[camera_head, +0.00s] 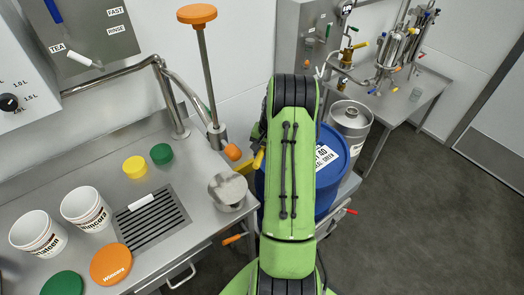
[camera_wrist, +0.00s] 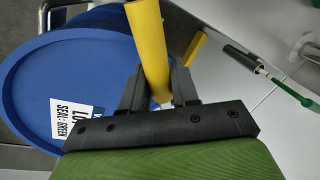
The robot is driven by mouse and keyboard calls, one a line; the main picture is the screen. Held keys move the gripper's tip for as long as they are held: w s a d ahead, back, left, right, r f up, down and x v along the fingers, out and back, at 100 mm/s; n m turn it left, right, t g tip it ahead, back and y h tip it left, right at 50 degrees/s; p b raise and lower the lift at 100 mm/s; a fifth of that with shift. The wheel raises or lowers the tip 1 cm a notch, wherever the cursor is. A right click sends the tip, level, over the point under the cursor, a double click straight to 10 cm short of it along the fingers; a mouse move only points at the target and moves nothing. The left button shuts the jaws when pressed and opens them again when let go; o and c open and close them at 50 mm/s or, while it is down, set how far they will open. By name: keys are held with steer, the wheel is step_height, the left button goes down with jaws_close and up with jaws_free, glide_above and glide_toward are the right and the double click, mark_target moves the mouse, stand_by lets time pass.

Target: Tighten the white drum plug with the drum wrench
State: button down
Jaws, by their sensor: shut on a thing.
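My gripper (camera_wrist: 158,82) is shut on a yellow bar, which I take to be the drum wrench (camera_wrist: 147,38); the bar runs up out of the wrist view. A short yellow piece also shows in the head view (camera_head: 258,158), at the left edge of my arm. The blue drum (camera_wrist: 78,70) lies to the left of the jaws in the wrist view, with a white label on it. In the head view the drum (camera_head: 328,188) is partly hidden behind my arm. I cannot make out the white drum plug in either view. My arm hides the jaws in the head view.
A steel bench (camera_head: 100,175) with white buckets (camera_head: 85,208) and coloured lids (camera_head: 110,264) stands at left. A steel cup (camera_head: 228,190) sits near its right edge. A steel can (camera_head: 350,122) stands behind the drum. The floor at right (camera_head: 430,220) is clear.

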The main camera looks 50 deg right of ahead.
steer(key=shift+f+b, duration=0.75)
steer(key=shift+f, duration=0.25)
steer(key=shift+w+a+m, duration=0.25)
steer(key=shift+w+m, duration=0.35)
steer(key=shift+w, duration=0.15)
steer(key=shift+w+a+m, duration=0.2)
steer(key=shift+w+m, duration=0.4)
steer(key=shift+w, duration=0.2)
steer(key=shift+w+a+r+m+h, duration=0.15)
steer(key=shift+w+m+h, duration=0.25)
steer(key=shift+w+m, duration=0.35)
